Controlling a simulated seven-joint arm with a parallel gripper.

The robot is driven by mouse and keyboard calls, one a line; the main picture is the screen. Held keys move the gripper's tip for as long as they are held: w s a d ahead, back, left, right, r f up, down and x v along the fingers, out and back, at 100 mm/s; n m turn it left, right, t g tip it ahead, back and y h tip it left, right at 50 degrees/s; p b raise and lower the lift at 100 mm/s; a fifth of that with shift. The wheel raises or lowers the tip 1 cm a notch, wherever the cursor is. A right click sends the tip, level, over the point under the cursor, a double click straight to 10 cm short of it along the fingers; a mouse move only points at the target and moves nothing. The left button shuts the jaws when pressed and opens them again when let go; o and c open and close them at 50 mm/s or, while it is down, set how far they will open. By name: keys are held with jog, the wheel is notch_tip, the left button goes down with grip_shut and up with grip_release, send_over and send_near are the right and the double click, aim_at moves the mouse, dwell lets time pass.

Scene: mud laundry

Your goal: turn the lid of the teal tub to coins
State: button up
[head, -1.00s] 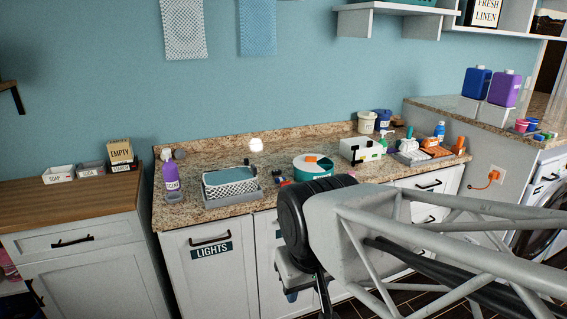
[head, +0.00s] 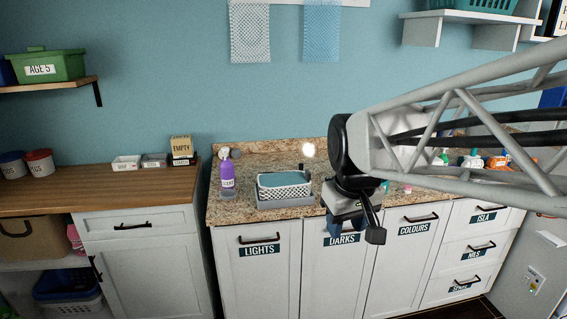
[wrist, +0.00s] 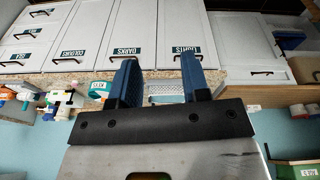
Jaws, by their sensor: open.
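My gripper (wrist: 158,80) shows its two blue fingers apart with nothing held between them in the wrist view. In the head view my gripper (head: 345,222) hangs in front of the counter's front edge, above the DARKS door. A small teal container with a white label (wrist: 99,88), probably the teal tub, is on the counter left of the fingers in the wrist view, apart from them. Its label is too small to read and its lid cannot be made out. In the head view my arm hides the place where the tub stood.
A patterned basket (head: 284,179) in a grey tray and a purple spray bottle (head: 228,176) stand on the granite counter (head: 225,213), left of my gripper. Several bottles and an orange item (head: 497,162) stand farther right, partly behind my arm. A wooden-topped cabinet (head: 90,185) is at left.

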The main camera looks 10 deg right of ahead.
jog(key=w+d+r+n, duration=0.15)
jog(key=w+d, duration=0.35)
jog(key=w, duration=0.7)
jog(key=w+d+r+n+g, duration=0.15)
jog(key=w+d, duration=0.25)
jog(key=w, duration=0.7)
jog(key=w+d+r+n+t, duration=0.15)
jog(key=w+d, duration=0.35)
jog(key=w, duration=0.7)
jog(key=shift+w+d+f+n+g, duration=0.35)
jog(key=shift+w+d+f+n, duration=0.65)
jog(key=shift+w+d+f, duration=2.25)
jog(key=shift+w+d+f+n+g, duration=0.4)
jog(key=shift+w+d+f+n, duration=1.15)
jog(key=shift+w+d, duration=2.95)
jog(key=shift+w+d+f+n+g, duration=0.45)
jog(key=shift+w+d+f, duration=2.55)
jog(key=shift+w, duration=1.75)
jog(key=shift+a+f, duration=0.1)
jog(key=shift+f, duration=0.05)
jog(key=shift+f, duration=3.8)
grip_shut()
